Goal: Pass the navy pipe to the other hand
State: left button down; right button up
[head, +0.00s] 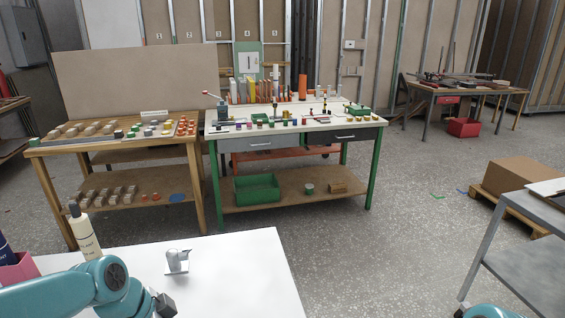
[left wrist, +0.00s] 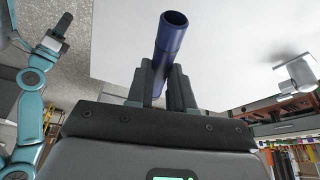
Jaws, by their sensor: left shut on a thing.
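The navy pipe (left wrist: 170,38) is a hollow tube in the left wrist view. My left gripper (left wrist: 162,84) is shut on it, and its open end sticks out past the fingertips. In the head view my left gripper (head: 163,303) is at the bottom, by the white table's front part, and I cannot make out the pipe there. My right gripper (left wrist: 62,24) shows small at the upper left of the left wrist view, apart from the pipe. I cannot tell how far its fingers are apart.
The white table (head: 235,265) holds a silver faucet (head: 177,262), a cream bottle (head: 83,232) and a pink container (head: 20,268) at left. A grey metal cart (head: 525,255) stands at right. Beyond are workbenches with small parts. The floor between is open.

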pick_arm(q)
jog(key=shift+w+d+f+n+t+y, duration=0.3)
jog(key=shift+w+n+y, duration=0.45)
jog(key=shift+n, duration=1.2)
jog(key=shift+w+d+f+n+t+y, duration=0.15)
jog(key=shift+w+f+n+t+y, duration=0.6)
jog(key=shift+n, duration=1.25)
jog(key=shift+w+d+n+t+y, duration=0.2)
jog(key=shift+w+n+y, duration=0.55)
jog(key=shift+n, duration=1.2)
jog(key=shift+w+d+h, duration=0.15)
jog(key=shift+w+h, duration=0.1)
